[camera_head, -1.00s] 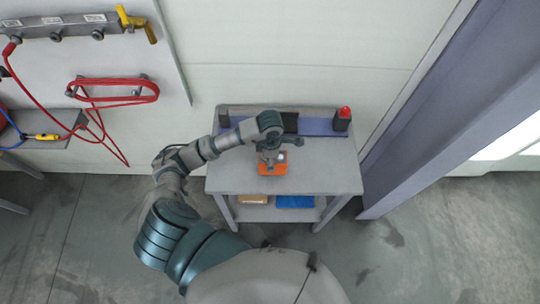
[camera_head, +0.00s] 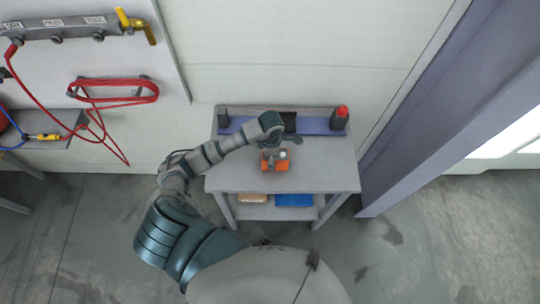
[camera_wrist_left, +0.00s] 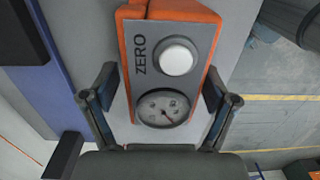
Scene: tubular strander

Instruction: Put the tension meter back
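The tension meter (camera_head: 276,163) is an orange block over the middle of the small grey table in the head view. In the left wrist view the meter (camera_wrist_left: 178,88) shows a grey face with "ZERO", a white round button and a dial. My left gripper (camera_wrist_left: 160,85) has one finger on each side of it, with the fingertips close against its sides. In the head view my left gripper (camera_head: 272,156) reaches down onto the meter and partly covers it. I cannot tell whether the meter is clear of the tabletop. My right gripper is not in view.
A blue strip (camera_head: 315,126) runs along the table's back, with a dark block (camera_head: 223,117) at left and a red-topped dark item (camera_head: 340,117) at right. The grey tabletop (camera_head: 330,178) is bare around the meter. A purple column (camera_head: 420,120) stands close at right.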

